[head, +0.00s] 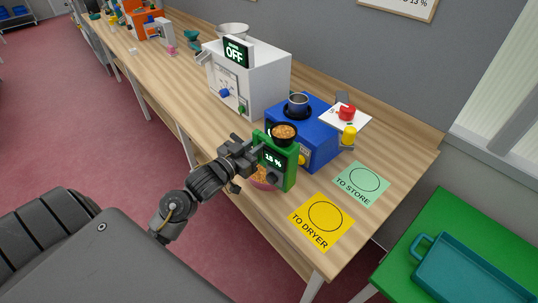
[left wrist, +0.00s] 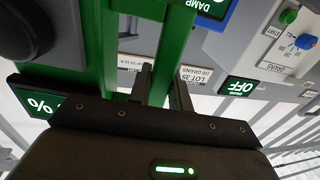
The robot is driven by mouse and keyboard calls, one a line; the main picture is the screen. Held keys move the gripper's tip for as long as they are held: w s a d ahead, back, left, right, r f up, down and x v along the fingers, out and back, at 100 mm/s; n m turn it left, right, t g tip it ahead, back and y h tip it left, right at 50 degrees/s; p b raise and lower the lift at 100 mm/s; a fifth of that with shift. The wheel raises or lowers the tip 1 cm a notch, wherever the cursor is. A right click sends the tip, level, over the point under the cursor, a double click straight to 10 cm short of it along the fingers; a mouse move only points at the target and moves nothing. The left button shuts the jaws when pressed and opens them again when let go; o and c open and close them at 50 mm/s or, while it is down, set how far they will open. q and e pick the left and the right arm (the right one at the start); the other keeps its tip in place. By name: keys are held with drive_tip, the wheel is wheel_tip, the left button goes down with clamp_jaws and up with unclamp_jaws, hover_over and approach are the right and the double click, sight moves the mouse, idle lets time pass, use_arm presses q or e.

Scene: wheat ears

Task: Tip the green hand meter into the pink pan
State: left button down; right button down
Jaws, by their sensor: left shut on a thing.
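The green hand meter (head: 290,179) is upright near the bench's front edge, its display reading about 18 %. A black cup filled with grain (head: 284,132) sits on its top. My left gripper (head: 248,152) reaches in from the left and is shut on the meter's side. In the left wrist view, the two fingers (left wrist: 163,90) close on a green bar of the meter (left wrist: 172,45). The pink pan (head: 263,185) is low beside the meter, mostly hidden by it and my gripper, with some grain showing. I cannot tell whether the meter touches the bench. My right gripper is out of view.
A white machine (head: 262,80) reading OFF is farther back. A yellow TO DRYER mat (head: 322,240) and a green TO STORE mat (head: 345,188) lie bare at the right.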

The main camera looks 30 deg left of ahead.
use_arm(q)
drive_tip(key=w+a+r+n+g+y+p, duration=0.1)
drive_tip(key=a+n+y+p, duration=0.6)
drive_tip(key=a, duration=1.3)
drive_tip(key=y+p, duration=0.1)
drive_tip(key=y, duration=0.2)
drive_tip(key=shift+w+a+g+y, duration=0.2)
drive_tip(key=shift+a+g+y, duration=0.05)
drive_tip(key=shift+g+y, duration=0.15)
drive_tip(key=shift+d, duration=0.1)
drive_tip(key=shift+r, duration=0.1)
drive_tip(key=shift+r+m+t, duration=0.15)
drive_tip(key=shift+m+t, duration=0.25)
drive_tip(key=shift+m, duration=0.3)
drive_tip(key=shift+s+d, duration=0.1)
